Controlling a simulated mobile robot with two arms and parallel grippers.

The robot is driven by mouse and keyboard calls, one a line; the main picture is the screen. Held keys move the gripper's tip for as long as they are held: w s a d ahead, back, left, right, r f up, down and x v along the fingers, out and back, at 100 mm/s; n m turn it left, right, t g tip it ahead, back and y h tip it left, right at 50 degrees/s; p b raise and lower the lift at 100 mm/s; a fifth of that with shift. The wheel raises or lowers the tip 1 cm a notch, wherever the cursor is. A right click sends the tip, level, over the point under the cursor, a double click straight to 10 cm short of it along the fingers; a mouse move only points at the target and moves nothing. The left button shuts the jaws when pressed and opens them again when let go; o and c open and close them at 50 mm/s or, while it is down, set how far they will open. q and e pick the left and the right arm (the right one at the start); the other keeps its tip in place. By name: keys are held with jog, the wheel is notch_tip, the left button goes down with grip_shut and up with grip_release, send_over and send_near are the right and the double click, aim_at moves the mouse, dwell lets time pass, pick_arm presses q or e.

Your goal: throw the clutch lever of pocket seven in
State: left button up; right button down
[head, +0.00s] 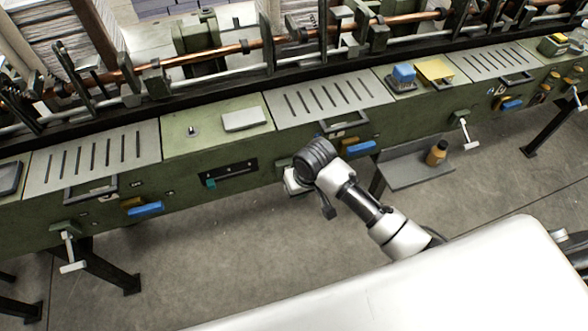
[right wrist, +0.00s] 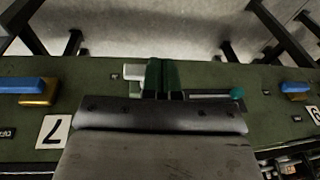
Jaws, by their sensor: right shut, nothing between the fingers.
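Pocket seven's number plate (right wrist: 55,131) shows at the left in the right wrist view. Near it, a white lever handle (right wrist: 134,72) stands out from the green front, presumably the clutch lever. In the head view a white part of it (head: 293,184) shows just below and left of my right wrist; the rest is hidden by my arm. My right gripper (right wrist: 162,90) is shut and empty, close beside the white handle. I cannot tell whether they touch. My left gripper is not in view.
A slotted dark panel (head: 232,173) with a teal knob (head: 210,183) lies left of my right arm. Blue handles (head: 359,150) and other white T-shaped levers (head: 463,135) line the green front. A bottle (head: 436,153) stands on a low grey tray.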

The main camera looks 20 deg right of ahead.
jog(key=w+r+h+p, duration=0.1)
jog(key=w+r, duration=0.4)
jog(key=r, duration=0.8)
jog(key=shift+w+d+r+m+g+p, duration=0.15)
jog(key=shift+d+m+g+p, duration=0.15)
jog(key=shift+d+g, duration=0.1)
jog(key=f, duration=0.6)
jog(key=w+f+p, duration=0.1)
jog(key=f, duration=0.3)
jog(key=s+f+p, duration=0.1)
jog(key=f, duration=0.1)
jog(key=shift+f, duration=0.25)
jog(key=shift+s+f, duration=0.3)
jog(key=shift+f, duration=0.3)
